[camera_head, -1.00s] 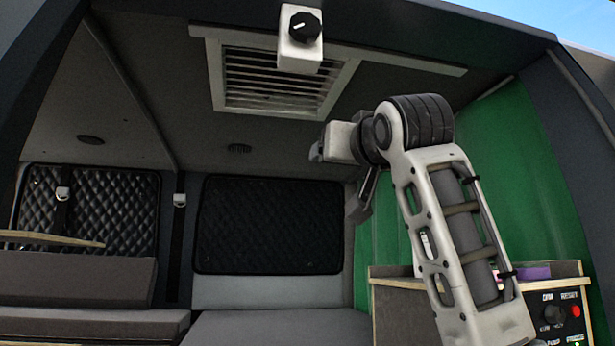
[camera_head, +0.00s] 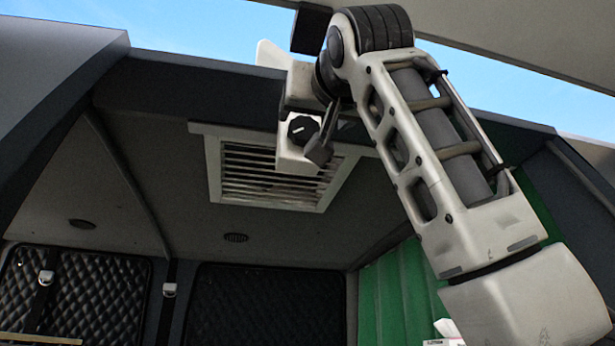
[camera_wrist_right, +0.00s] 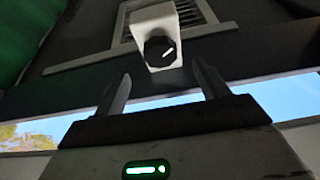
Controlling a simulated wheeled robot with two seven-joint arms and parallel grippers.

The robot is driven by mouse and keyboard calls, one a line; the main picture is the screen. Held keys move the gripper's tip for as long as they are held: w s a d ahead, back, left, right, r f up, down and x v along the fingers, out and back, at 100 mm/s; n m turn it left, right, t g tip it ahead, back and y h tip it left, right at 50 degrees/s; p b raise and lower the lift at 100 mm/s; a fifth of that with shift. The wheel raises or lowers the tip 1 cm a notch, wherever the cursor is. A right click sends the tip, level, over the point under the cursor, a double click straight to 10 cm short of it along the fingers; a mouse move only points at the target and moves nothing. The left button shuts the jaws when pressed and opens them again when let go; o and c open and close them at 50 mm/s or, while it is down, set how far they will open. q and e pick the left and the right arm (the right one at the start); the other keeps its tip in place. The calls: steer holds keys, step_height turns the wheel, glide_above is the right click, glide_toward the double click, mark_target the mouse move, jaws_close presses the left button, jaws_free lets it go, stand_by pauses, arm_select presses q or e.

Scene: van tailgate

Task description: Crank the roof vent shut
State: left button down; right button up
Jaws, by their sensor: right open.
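The roof vent (camera_head: 262,177) is a white frame with pale slats in the ceiling, and dark gaps show between the slats. A white box with a black knob (camera_head: 301,129) hangs at the vent's front edge; the knob has a white pointer line. In the right wrist view the knob (camera_wrist_right: 159,52) is ahead of the fingertips, roughly centred between them. My right gripper (camera_head: 318,143) is raised beside the knob; in the wrist view its fingers (camera_wrist_right: 162,83) are spread with nothing between them. My left gripper is not in view.
The van's roof edge (camera_head: 190,85) runs across above the vent, with the raised tailgate (camera_head: 500,40) overhead. Quilted dark panels (camera_head: 85,290) line the back. A green wall (camera_head: 395,295) is at the right, partly behind my arm.

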mark_target(308, 130)
steer(key=p+x, duration=0.3)
steer(key=x, duration=0.3)
steer(key=shift+r, duration=0.15)
steer(key=shift+w+a, duration=0.1)
steer(key=shift+w, duration=0.25)
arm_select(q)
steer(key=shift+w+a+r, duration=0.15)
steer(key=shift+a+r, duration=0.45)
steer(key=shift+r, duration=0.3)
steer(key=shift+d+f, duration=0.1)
arm_select(e)
steer(key=c, duration=1)
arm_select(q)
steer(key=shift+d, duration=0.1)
arm_select(e)
steer(key=shift+o, duration=0.2)
steer(key=shift+n+y, duration=0.4)
steer(key=shift+n, duration=0.2)
steer(key=n, duration=0.1)
steer(key=n+y, duration=0.2)
steer(key=shift+d+r+n+g, duration=0.1)
steer(key=shift+d+n+g, duration=0.2)
steer(key=shift+n, duration=0.1)
steer(key=shift+r+n+g+y, duration=0.1)
steer(key=shift+n+g+y, duration=0.3)
steer(key=shift+n, duration=0.85)
steer(key=shift+n+g+y, duration=0.3)
steer(key=shift+n+y, duration=0.2)
steer(key=shift+n, duration=0.75)
